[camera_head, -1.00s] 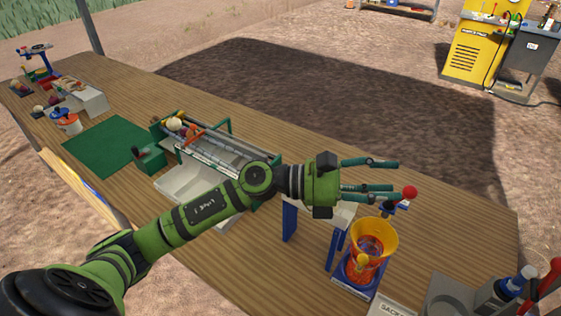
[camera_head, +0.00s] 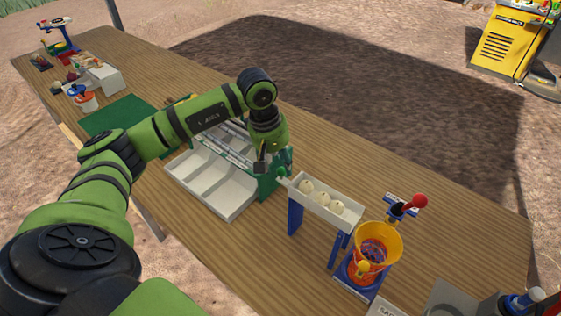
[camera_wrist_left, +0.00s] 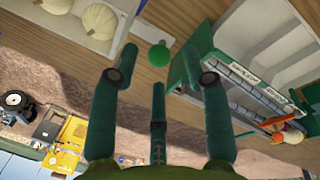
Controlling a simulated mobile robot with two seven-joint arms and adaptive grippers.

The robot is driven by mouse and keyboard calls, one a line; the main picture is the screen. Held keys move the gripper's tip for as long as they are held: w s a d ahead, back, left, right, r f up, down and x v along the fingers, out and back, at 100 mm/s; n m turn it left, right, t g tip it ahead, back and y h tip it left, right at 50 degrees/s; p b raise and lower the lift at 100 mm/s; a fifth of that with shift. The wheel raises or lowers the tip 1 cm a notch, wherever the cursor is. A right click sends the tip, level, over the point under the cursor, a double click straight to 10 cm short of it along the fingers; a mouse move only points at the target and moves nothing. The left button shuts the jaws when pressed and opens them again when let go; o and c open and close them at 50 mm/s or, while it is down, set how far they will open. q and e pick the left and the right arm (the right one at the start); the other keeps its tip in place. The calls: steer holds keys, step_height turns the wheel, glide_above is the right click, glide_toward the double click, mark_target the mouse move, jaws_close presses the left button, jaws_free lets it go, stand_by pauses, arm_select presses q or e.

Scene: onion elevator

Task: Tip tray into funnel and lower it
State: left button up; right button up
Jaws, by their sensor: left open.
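A white tray (camera_head: 327,201) stands on blue legs and holds several pale round onions (camera_head: 322,195). A green knob (camera_head: 282,172) sticks out at its left end. The orange-yellow funnel (camera_head: 379,241) stands to the right of the tray over a blue base. My left gripper (camera_head: 280,166) is just left of the tray, partly hidden behind my wrist. In the left wrist view my gripper (camera_wrist_left: 164,80) is open, with the green knob (camera_wrist_left: 158,55) ahead between the fingers, apart from them. The tray (camera_wrist_left: 110,22) shows there at the upper left. My right gripper is out of view.
A sorting machine with white chutes (camera_head: 212,182) and a green frame stands left of the tray. A red-knobbed lever (camera_head: 418,202) rises behind the funnel. Bare table (camera_head: 455,240) lies to the right of the funnel.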

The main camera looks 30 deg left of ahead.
arm_select(q)
steer(key=shift+w+d+f, duration=0.1)
steer(key=shift+f, duration=0.45)
steer(key=shift+w+d+f, duration=0.1)
steer(key=shift+f, duration=0.45)
jaws_close()
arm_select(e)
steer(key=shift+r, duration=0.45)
